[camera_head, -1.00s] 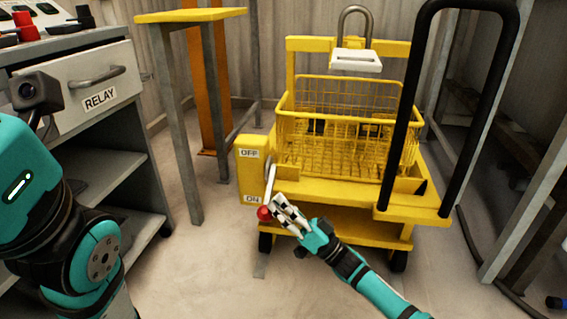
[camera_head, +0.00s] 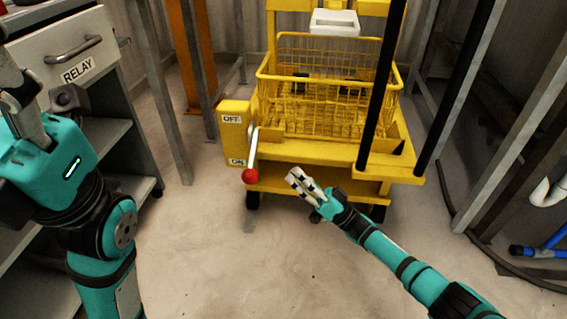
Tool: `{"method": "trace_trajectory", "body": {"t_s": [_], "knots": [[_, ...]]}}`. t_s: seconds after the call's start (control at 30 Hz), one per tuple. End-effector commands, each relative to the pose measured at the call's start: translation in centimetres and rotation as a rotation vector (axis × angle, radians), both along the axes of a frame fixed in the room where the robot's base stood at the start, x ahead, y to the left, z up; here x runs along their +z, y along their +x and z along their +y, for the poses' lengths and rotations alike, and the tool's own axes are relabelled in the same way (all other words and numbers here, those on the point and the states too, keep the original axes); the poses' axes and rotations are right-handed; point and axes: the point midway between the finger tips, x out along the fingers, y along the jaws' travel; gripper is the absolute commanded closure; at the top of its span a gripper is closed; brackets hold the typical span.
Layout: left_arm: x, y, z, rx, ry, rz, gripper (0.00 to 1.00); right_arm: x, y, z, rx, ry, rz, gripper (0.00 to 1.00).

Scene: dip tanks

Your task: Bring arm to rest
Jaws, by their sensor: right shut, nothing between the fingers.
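My right gripper (camera_head: 294,179) is shut and empty. It is in the air in front of the yellow cart, to the right of the lever's red knob (camera_head: 250,176) and apart from it. The lever (camera_head: 253,150) points down beside the ON label on the yellow switch box (camera_head: 235,130). My right arm reaches in from the lower right. My left arm stands at the left edge; the fingers of its gripper cannot be made out.
A yellow wire basket (camera_head: 330,75) sits on the yellow cart (camera_head: 330,167), with a black handle frame (camera_head: 382,85) at its right. A grey cabinet with a RELAY drawer (camera_head: 75,55) is at the left. The floor (camera_head: 230,270) in front is clear.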

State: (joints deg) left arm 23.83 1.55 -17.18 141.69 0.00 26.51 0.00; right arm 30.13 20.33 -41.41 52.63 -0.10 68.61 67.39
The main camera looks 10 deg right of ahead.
Motion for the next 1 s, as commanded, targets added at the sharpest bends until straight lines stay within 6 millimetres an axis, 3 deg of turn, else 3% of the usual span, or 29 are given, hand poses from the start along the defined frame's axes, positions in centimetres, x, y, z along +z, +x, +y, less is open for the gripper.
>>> {"method": "trace_trajectory", "body": {"t_s": [0.2, 0.7, 0.77, 0.87, 1.0], "knots": [[-0.1, 0.1, 0.0, -0.001, 0.000, 0.003, 0.51, -0.6, -0.2, -0.8, 0.000, 0.001, -0.001, 1.00], [0.0, 0.3, 0.0, 0.000, 0.000, 0.010, 0.51, -0.2, -0.6, -0.4, 0.000, 0.007, -0.010, 1.00], [0.0, 0.6, 0.0, 0.000, -0.001, 0.022, 0.51, 0.7, -1.4, 0.4, -0.005, 0.021, -0.032, 1.00], [-0.1, 1.4, 0.1, -0.002, -0.002, 0.062, 0.51, 3.9, -4.1, 2.6, -0.033, 0.068, -0.108, 1.00], [-0.8, 2.7, 0.3, -0.007, -0.007, 0.140, 0.51, 11.3, -9.7, 5.0, -0.151, 0.165, -0.266, 1.00]]}}
